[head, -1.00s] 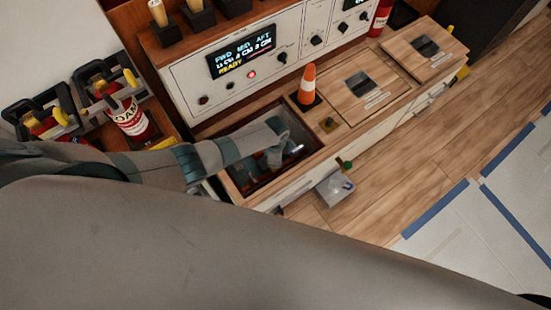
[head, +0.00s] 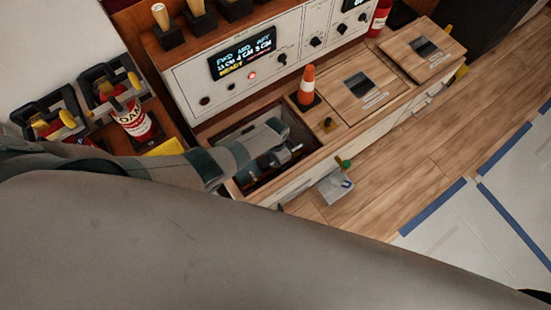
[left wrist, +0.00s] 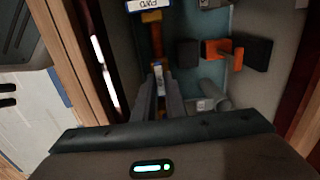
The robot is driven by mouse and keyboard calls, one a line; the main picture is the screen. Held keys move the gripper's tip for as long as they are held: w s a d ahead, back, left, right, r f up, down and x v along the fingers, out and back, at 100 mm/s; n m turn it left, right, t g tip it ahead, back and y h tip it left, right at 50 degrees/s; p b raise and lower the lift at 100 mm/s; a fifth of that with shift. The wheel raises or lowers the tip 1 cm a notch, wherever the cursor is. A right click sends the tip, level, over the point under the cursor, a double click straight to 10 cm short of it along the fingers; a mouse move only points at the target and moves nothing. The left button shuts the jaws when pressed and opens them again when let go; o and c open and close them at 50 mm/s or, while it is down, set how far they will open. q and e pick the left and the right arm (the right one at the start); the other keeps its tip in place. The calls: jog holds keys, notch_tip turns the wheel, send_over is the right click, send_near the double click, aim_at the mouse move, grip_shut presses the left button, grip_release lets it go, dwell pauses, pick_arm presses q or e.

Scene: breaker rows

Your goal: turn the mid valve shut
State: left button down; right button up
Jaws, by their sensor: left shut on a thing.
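My left arm reaches into an open hatch (head: 246,192) in the wooden bench, and my left gripper (head: 280,156) is down inside it. In the left wrist view the left gripper's fingers (left wrist: 160,96) are shut around a small valve part (left wrist: 158,76) with a pale label, at the end of a brown pipe. I cannot read that label, so I cannot confirm which valve it is. A white label (left wrist: 150,5) with dark letters sits further up the pipe. An orange and black valve handle (left wrist: 228,50) lies to the right, apart from the fingers.
A panel display (head: 243,57) shows FWD, MID and AFT columns. Two closed hatch lids lie to the right, the nearer one here (head: 352,95). Floor at right is open.

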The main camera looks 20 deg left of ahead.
jog(key=shift+s+f, duration=0.1)
jog(key=shift+s, duration=0.05)
pick_arm(q)
jog(key=c, duration=1.8)
grip_release()
jog(key=shift+r, duration=0.15)
